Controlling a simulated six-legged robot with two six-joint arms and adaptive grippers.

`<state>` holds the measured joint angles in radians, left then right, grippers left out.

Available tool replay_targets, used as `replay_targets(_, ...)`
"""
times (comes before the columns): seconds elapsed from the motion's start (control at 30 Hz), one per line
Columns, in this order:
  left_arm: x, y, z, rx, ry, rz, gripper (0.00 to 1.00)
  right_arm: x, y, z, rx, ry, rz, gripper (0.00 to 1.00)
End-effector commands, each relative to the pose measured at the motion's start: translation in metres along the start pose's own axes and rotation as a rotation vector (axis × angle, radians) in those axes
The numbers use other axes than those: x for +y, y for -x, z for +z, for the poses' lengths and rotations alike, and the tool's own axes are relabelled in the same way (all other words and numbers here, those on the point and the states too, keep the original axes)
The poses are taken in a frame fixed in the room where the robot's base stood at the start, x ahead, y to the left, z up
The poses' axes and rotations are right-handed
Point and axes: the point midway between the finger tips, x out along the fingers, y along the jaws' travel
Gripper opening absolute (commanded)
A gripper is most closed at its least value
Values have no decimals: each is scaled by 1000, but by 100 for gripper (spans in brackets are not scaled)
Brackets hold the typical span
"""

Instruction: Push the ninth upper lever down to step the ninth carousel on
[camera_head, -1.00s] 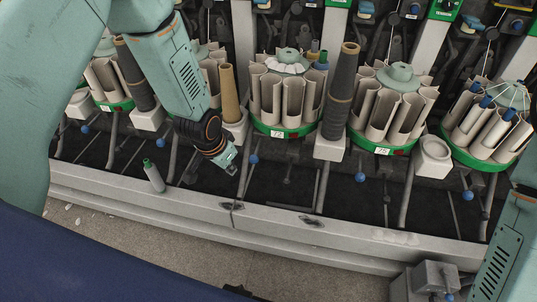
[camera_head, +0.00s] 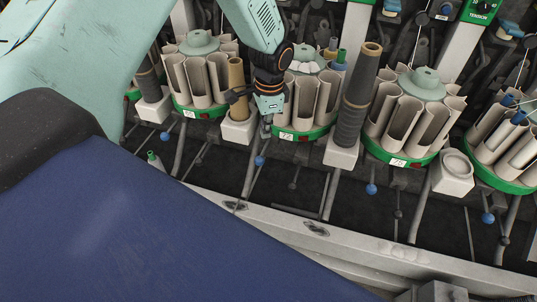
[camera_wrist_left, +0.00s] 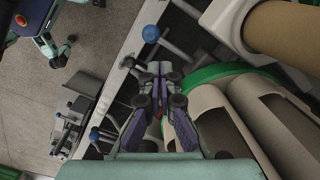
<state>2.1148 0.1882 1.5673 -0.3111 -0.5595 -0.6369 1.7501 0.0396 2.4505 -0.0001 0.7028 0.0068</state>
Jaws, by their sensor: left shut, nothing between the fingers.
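My left gripper (camera_head: 267,128) is shut and empty, pointing down in front of the green-rimmed carousel (camera_head: 306,132) that carries a number plate. A lever with a blue ball knob (camera_head: 260,160) stands just below the fingertips, with a small gap showing. In the left wrist view the shut fingers (camera_wrist_left: 160,70) point towards a blue knob (camera_wrist_left: 150,34), apart from it. The carousel holds several cream tube pockets under a pale green cap. I cannot tell from the pictures which lever counts as ninth. My right gripper is not in view.
Similar carousels stand left (camera_head: 198,108) and right (camera_head: 400,155), with more blue knobs (camera_head: 371,189) below them. A tan cone (camera_head: 236,75) and a dark tall cone (camera_head: 355,105) flank the middle carousel. A pale rail (camera_head: 270,222) runs along the front.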

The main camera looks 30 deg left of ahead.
Motion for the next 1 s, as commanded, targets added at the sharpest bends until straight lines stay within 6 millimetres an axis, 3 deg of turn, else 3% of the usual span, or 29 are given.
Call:
replay_targets(0.2,8,0,16,-50,-54,39,0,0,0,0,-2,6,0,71)
replay_targets(0.63,8,-2,14,-48,-61,38,0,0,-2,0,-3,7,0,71)
replay_targets(1.0,8,-29,13,-48,-62,38,0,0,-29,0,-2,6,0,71)
